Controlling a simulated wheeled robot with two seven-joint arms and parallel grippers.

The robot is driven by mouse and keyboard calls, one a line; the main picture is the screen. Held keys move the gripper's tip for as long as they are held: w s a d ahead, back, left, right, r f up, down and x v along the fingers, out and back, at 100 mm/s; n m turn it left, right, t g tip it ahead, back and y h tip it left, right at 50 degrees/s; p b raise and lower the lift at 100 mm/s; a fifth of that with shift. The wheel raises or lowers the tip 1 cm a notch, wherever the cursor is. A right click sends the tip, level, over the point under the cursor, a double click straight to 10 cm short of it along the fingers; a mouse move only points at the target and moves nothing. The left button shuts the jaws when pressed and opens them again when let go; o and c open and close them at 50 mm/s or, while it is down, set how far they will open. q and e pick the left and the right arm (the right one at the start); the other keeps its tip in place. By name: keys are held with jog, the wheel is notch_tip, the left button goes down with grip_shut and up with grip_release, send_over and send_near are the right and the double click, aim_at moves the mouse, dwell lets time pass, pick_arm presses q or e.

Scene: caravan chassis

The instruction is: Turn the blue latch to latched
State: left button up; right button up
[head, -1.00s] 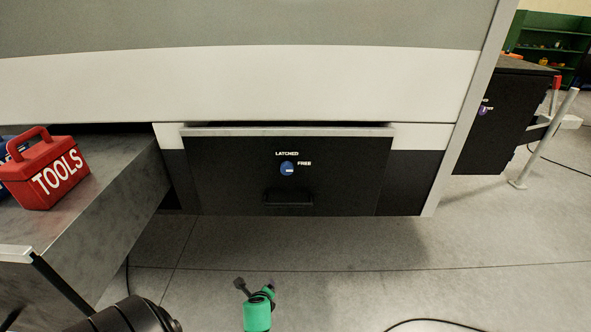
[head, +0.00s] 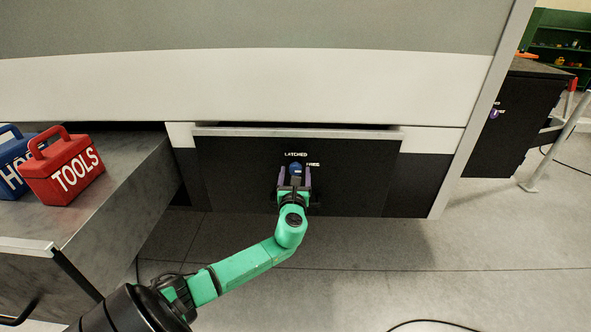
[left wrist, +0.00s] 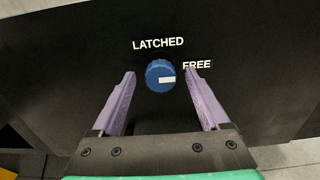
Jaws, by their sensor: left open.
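The blue latch (left wrist: 159,75) is a round knob on a black drawer front. In the left wrist view its white mark points right, toward the word FREE; the word LATCHED is above it. It also shows in the head view (head: 296,169), partly covered by my gripper. My left gripper (left wrist: 157,78) is open, with one purple finger on each side of the knob. In the head view the left gripper (head: 295,178) is right in front of the drawer front. My right gripper is not in view.
A second black unit (head: 510,125) stands at the right behind a pale post. The floor below the drawer is mostly clear, with a cable (head: 430,323).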

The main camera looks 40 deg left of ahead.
pick_arm(q)
jog(key=shift+x, duration=1.2)
grip_shut()
